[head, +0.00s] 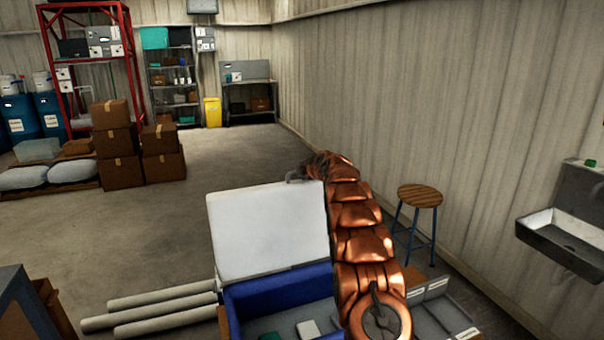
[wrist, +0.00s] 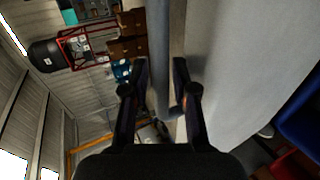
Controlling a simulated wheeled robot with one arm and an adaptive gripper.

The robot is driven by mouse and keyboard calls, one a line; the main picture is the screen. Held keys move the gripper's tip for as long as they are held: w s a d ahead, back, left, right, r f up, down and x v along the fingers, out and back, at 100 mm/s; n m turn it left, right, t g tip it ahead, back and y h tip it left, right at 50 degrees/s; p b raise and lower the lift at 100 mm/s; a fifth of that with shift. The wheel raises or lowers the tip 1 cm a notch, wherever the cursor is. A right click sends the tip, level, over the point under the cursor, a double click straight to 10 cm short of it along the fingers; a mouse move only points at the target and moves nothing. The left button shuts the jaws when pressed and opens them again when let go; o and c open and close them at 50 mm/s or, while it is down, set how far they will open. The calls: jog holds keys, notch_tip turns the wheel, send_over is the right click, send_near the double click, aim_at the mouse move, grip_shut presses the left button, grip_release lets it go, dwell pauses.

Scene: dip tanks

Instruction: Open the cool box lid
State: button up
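The cool box (head: 285,290) is blue and stands at the bottom middle of the head view. Its white lid (head: 268,230) is raised and stands nearly upright at the back of the box, so the inside shows. My gripper (head: 298,177) is at the lid's upper right corner. In the wrist view the fingers of my gripper (wrist: 160,65) stand apart on either side of a grey bar-like edge (wrist: 159,35), with the pale lid face (wrist: 240,75) just to the right. A small gap shows at the right finger. Firm contact is not visible.
Several pale tubes (head: 160,305) lie left of the box. A stool (head: 420,197) and a wall sink (head: 565,240) stand to the right. Cartons (head: 120,157) and a red rack (head: 90,60) are at the back left. The middle floor is clear.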

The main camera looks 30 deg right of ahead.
jog(key=shift+o, duration=0.7)
jog(key=shift+s, duration=0.1)
jog(key=shift+v, duration=0.8)
jog(key=shift+s+a+r, duration=0.1)
jog(key=shift+s, duration=0.15)
jog(key=v, duration=0.9)
jog(key=shift+s+r, duration=0.2)
jog(key=shift+s, duration=0.1)
